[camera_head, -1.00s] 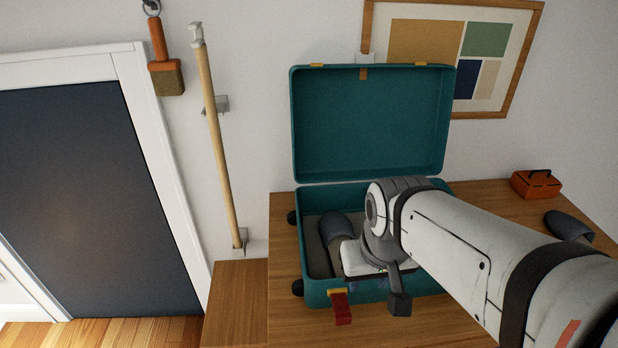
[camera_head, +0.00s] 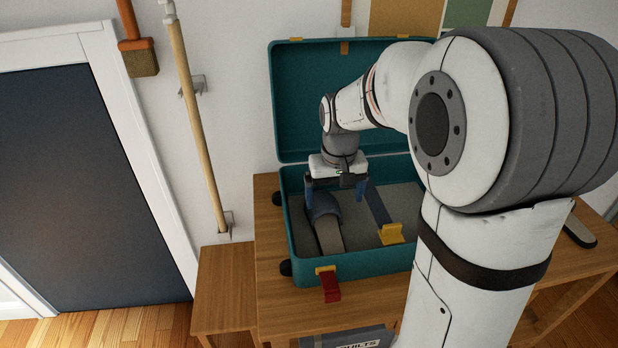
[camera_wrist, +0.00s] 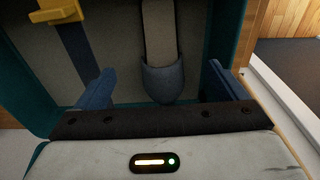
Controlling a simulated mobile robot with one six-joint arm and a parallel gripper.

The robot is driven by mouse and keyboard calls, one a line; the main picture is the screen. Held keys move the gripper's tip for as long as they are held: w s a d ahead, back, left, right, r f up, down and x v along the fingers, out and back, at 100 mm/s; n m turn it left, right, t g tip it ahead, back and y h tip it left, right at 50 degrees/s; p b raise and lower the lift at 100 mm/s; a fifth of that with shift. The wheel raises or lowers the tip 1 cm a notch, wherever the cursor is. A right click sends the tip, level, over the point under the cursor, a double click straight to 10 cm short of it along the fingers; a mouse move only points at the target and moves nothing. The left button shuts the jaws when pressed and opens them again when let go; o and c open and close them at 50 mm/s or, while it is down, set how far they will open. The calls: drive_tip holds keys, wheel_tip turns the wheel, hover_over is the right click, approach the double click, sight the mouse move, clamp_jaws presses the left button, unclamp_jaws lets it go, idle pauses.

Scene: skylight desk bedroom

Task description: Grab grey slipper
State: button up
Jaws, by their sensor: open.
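A grey slipper (camera_head: 328,233) with a blue-grey toe lies in the open teal suitcase (camera_head: 347,270), at the left of its base. My gripper (camera_head: 335,198) is open and empty, pointing down over the slipper's toe end. In the wrist view the slipper (camera_wrist: 165,82) lies between the two blue fingers (camera_wrist: 162,88), closer to the right one; I cannot tell how high the fingers are above it. A second slipper (camera_head: 580,232) lies on the desk at the right, partly hidden by my arm.
A dark strap with a yellow buckle (camera_head: 391,233) lies in the suitcase, right of the slipper. The raised lid (camera_head: 290,100) stands behind my gripper. A red latch (camera_head: 329,285) hangs at the front wall. The wooden desk (camera_head: 270,300) extends around the case.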

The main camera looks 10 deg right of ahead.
sight(325, 207)
drive_tip(key=shift+o, duration=0.7)
drive_tip(key=shift+g, duration=0.4)
drive_tip(key=w+f, duration=0.2)
drive_tip(key=w, duration=0.1)
drive_tip(key=w+f, duration=0.2)
drive_tip(key=w, duration=0.1)
drive_tip(key=w+f, duration=0.2)
drive_tip(key=f, duration=0.1)
drive_tip(key=shift+w, duration=0.4)
drive_tip(key=f, duration=0.8)
drive_tip(key=shift+s, duration=0.2)
drive_tip(key=shift+r, duration=0.1)
drive_tip(key=c, duration=1.1)
